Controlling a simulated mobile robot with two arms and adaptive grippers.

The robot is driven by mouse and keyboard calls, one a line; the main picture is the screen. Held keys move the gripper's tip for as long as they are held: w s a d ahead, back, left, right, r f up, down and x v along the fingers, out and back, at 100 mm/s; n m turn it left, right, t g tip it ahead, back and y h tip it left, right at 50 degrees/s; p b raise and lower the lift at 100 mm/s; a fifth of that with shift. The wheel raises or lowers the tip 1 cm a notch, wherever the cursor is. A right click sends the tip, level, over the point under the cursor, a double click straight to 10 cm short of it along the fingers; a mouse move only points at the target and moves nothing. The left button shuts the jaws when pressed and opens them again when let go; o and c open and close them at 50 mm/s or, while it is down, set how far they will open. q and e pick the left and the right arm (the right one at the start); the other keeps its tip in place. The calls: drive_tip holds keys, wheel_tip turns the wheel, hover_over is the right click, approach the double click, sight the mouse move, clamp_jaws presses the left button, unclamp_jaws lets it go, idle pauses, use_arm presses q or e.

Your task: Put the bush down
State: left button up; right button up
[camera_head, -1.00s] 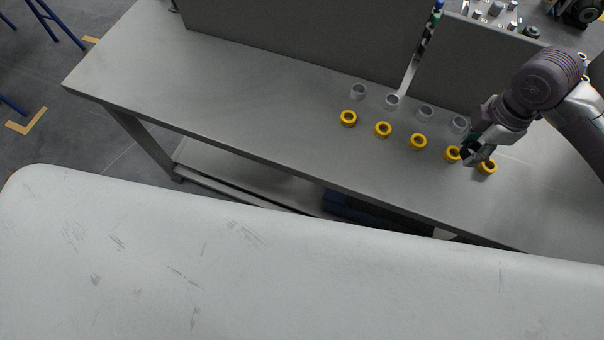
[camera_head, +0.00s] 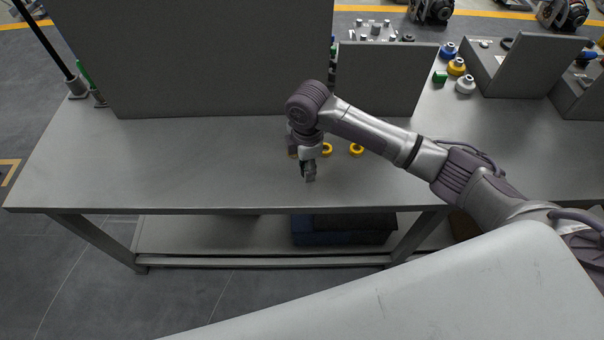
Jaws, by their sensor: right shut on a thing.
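My right gripper (camera_head: 309,174) points down over the grey table (camera_head: 170,165), near its front edge. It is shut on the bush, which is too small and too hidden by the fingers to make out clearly. I cannot tell whether the bush touches the table top. Another yellow ring (camera_head: 327,149) is close beside my wrist. My arm hides part of the row. My left gripper is not in view.
A tall grey panel (camera_head: 195,55) and a lower grey panel (camera_head: 385,80) stand along the back. Yellow, blue and white parts (camera_head: 457,67) lie at the back right. The table left of the gripper is clear. A dark blue box (camera_head: 345,230) sits on the lower shelf.

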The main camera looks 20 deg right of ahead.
sight(303, 183)
drive_tip(key=shift+w+a+f, duration=0.15)
drive_tip(key=shift+a+f, duration=0.05)
drive_tip(key=shift+a, duration=0.25)
drive_tip(key=shift+f, duration=0.25)
drive_tip(key=shift+f+p, duration=0.35)
drive_tip(key=shift+f, duration=1.55)
drive_tip(key=shift+f, duration=0.15)
drive_tip(key=o, duration=1.2)
